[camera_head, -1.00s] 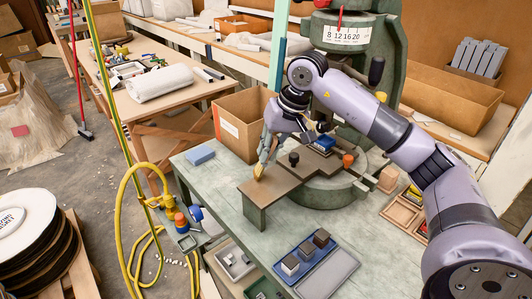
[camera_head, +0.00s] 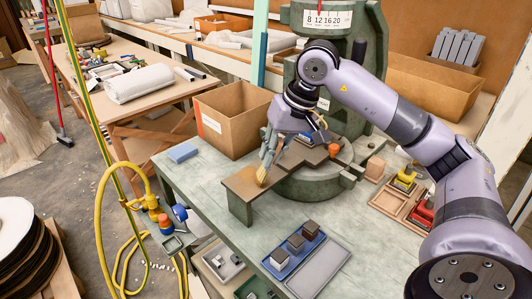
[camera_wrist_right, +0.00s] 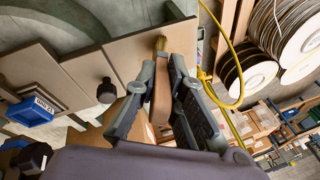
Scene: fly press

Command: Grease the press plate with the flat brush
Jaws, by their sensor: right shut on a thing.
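The press plate (camera_head: 240,184) is a flat brown plate sticking out from the green press (camera_head: 318,185) toward the front left. My right gripper (camera_head: 268,152) is above it, shut on the flat brush (camera_head: 261,175). The brush points down, its yellow bristles at the plate's near right edge; I cannot tell whether they touch. In the right wrist view, the gripper (camera_wrist_right: 163,88) pinches the brown handle of the brush (camera_wrist_right: 161,97), and the bristles overlap the edge of the plate (camera_wrist_right: 140,48). My left gripper is not in view.
A blue tray (camera_head: 297,255) with several small blocks lies in front. A black knob (camera_wrist_right: 106,92) rises beside the plate. A yellow hose (camera_head: 100,215) hangs left of the table.

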